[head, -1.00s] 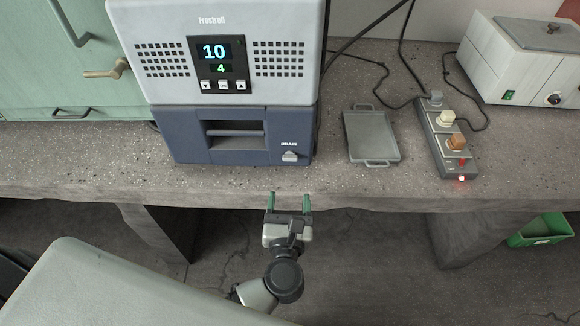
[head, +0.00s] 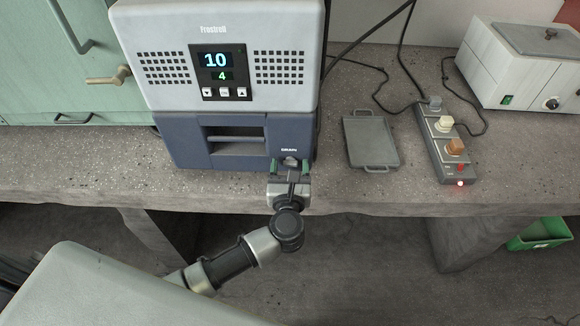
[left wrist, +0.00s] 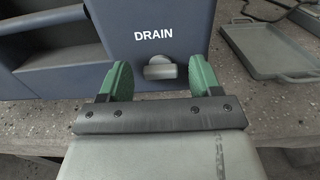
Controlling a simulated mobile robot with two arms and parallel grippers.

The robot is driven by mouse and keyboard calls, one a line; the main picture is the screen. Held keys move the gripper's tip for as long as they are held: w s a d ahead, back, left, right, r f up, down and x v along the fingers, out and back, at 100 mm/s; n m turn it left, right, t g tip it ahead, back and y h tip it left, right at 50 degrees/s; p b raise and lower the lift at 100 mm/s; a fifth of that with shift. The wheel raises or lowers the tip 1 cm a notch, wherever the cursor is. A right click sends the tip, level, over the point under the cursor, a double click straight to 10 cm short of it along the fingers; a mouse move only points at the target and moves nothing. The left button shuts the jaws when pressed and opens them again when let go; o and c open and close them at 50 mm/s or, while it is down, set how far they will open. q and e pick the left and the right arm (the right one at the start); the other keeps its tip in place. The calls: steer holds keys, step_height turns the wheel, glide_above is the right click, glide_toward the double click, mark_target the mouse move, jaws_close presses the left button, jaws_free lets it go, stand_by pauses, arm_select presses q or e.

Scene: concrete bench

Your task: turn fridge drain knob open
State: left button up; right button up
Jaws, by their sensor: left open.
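The fridge (head: 215,62) is a grey box labelled Frostroll with a dark blue lower front. Its drain knob (left wrist: 161,68) is a small grey knob below the word DRAIN, with its bar lying about level in the left wrist view. In the head view the knob (head: 290,161) is partly covered by my gripper. My left gripper (head: 289,168) is open, its green fingers at the fridge's lower right front. In the left wrist view the fingers (left wrist: 160,80) stand left and right of the knob, with gaps on both sides. My right gripper is not in view.
A grey tray (head: 371,140) lies right of the fridge. A power strip (head: 449,150) with plugs and a lit red light is farther right, before a white appliance (head: 515,70). The concrete bench's front edge (head: 400,207) runs below. A green cabinet (head: 60,75) is at left.

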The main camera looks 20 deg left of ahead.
arm_select(q)
steer(key=shift+c, duration=0.5)
steer(key=c, duration=0.8)
